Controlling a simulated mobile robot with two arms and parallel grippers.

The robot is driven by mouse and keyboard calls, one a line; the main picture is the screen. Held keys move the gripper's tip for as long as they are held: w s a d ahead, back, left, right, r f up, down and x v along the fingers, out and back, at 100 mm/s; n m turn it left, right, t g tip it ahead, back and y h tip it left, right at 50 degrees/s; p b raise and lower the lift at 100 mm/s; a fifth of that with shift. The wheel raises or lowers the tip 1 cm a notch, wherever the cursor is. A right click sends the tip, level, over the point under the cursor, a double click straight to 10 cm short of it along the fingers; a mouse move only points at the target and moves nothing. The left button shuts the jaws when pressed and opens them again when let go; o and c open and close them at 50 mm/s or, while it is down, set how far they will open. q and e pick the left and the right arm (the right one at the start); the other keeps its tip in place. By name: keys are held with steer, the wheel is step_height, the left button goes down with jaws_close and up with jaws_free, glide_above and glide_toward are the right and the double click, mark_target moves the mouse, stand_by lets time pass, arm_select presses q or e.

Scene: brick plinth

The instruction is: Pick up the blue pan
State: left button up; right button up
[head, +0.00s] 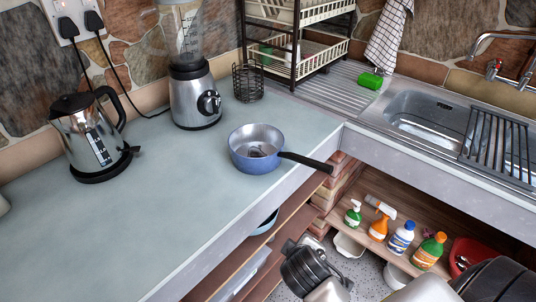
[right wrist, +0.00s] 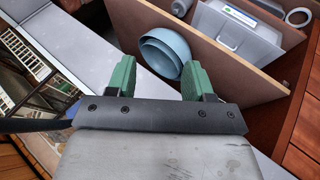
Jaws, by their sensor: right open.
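The blue pan (head: 257,158) stands upright on the counter in the head view, with its black handle (head: 305,162) pointing right, out over the counter's front edge. In the right wrist view, a black bar that looks like its handle (right wrist: 28,125) runs in from the left, with a bit of blue beside it, partly hidden by the gripper. My right gripper (right wrist: 158,72) has two green fingers spread wide with nothing held between them. Its fingers do not show clearly in the head view. My left gripper is not in view.
A kettle (head: 88,135), a blender (head: 195,95) and a wire holder (head: 247,82) stand behind the pan. A dish rack (head: 300,65) and sink (head: 420,112) lie right. Several bottles stand on the lower shelf. Blue bowls (right wrist: 165,52) sit below the counter.

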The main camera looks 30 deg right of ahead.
mark_target(295, 160)
steer(key=w+d+r+n+t+h, duration=0.1)
steer(key=w+r+n+t+h, duration=0.2)
steer(key=w+r+h, duration=0.5)
steer(key=w+d+r+n+t+h, duration=0.25)
steer(key=w+r, duration=0.25)
steer(key=r, duration=0.8)
steer(key=shift+t, duration=0.35)
steer(key=f, duration=0.7)
steer(key=shift+w+d+f, duration=0.15)
steer(key=shift+w+d, duration=0.2)
steer(key=shift+d, duration=0.05)
steer(key=p+x, duration=0.1)
steer(key=x, duration=0.3)
steer(key=shift+w+d+p, duration=0.2)
steer(key=shift+p, duration=0.1)
steer(key=shift+w+d, duration=0.35)
steer(key=shift+d, duration=0.1)
steer(key=shift+a, duration=0.1)
jaws_close()
